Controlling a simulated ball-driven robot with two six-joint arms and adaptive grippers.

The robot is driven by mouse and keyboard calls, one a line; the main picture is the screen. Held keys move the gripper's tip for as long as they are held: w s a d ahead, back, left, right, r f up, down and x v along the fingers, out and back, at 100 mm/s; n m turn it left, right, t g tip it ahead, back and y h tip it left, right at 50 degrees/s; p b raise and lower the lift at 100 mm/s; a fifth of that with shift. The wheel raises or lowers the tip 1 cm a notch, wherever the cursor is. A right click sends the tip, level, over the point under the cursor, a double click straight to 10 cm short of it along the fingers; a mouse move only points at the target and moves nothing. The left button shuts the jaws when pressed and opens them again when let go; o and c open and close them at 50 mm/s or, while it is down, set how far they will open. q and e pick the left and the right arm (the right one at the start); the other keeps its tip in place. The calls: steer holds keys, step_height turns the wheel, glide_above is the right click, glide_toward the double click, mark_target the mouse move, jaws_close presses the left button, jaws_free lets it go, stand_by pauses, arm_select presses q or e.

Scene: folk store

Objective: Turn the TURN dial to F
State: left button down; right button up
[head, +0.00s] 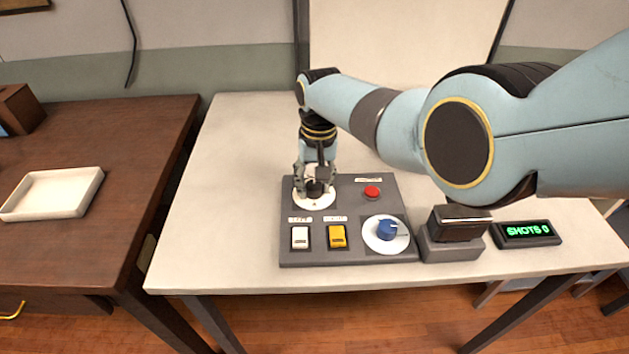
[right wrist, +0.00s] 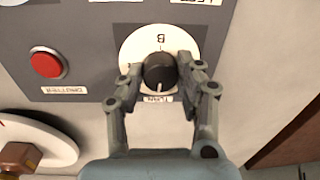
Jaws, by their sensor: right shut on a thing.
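The TURN dial shows in the right wrist view as a black knob (right wrist: 159,72) on a round white plate (right wrist: 188,42), with a TURN label (right wrist: 155,99) beside it. A letter B is readable on the plate; other marks are hidden or too small. A light line on the knob points toward the TURN label. My right gripper (right wrist: 162,76) is shut on the knob, one finger on each side. In the head view my right gripper (head: 316,184) reaches down onto the dial plate (head: 314,203) at the panel's back left. My left gripper is out of view.
The grey panel (head: 345,257) also holds a red button (head: 372,192), a white switch (head: 299,237), a yellow switch (head: 337,236) and a blue knob (head: 387,230). A display (head: 527,233) reads SHOTS 0. A white tray (head: 52,193) lies on the brown table.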

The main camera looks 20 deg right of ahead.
mark_target(317, 184)
steer(key=shift+n, duration=0.6)
steer(key=o, duration=1.1)
steer(key=shift+o, duration=0.2)
step_height(317, 184, up, 12)
steer(key=shift+d, duration=0.3)
